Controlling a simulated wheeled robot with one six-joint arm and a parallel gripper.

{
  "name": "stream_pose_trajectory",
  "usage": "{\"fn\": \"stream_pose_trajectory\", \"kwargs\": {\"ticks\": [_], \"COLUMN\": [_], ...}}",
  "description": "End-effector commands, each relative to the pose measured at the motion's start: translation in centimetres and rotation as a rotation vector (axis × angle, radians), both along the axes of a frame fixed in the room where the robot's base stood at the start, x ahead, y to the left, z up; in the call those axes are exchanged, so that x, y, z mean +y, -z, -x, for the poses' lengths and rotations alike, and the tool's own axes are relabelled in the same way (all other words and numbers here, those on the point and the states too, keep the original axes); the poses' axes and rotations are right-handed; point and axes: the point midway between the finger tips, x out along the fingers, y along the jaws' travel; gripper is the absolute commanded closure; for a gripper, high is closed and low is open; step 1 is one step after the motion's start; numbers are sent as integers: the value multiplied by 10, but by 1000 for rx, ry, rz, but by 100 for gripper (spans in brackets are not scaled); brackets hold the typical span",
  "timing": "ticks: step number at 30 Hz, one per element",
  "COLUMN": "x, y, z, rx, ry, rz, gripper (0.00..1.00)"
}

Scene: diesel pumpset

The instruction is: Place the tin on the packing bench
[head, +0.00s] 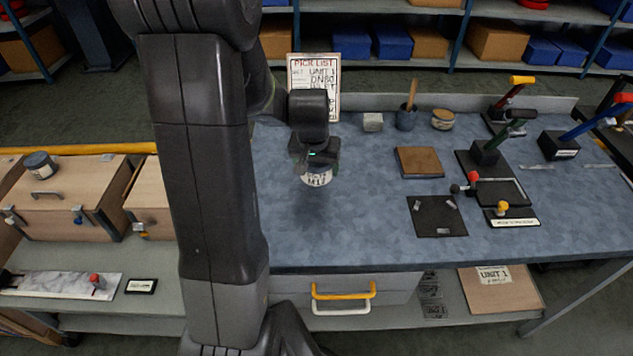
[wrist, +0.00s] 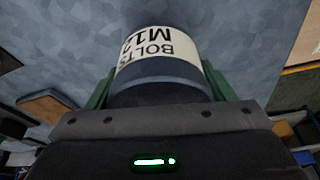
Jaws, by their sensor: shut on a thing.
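The tin (wrist: 160,70) has a dark body and a cream label reading "BOLTS M12". My gripper (wrist: 160,88) is shut on it, with a green finger on each side. In the head view the tin (head: 317,178) hangs below my gripper (head: 315,165), its label partly showing. It is held above the blue-grey packing bench (head: 340,225), with a dark shadow on the bench below it. The bench top right under the tin is bare. The tin's underside is hidden.
A pick list board (head: 313,80) stands behind my gripper. A brown block (head: 419,162), a black mat (head: 437,216) and several levers (head: 487,150) occupy the bench's right. Another tin (head: 443,119) and a brush pot (head: 406,118) stand at the back. The bench's front left is clear.

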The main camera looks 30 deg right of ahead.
Motion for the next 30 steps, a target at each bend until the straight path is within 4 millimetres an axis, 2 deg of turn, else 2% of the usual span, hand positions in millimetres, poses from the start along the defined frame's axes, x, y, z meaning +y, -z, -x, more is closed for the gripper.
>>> {"fn": "stream_pose_trajectory", "kwargs": {"ticks": [12, 26, 27, 30], "x": [0, 0, 0, 0], "y": [45, 55, 54, 54], "z": [0, -1, -1, -1], "rx": [1, -3, -2, -2], "ry": [-2, -1, -1, -1], "rz": [0, 2, 1, 1], "gripper": [62, 62, 20, 3]}}
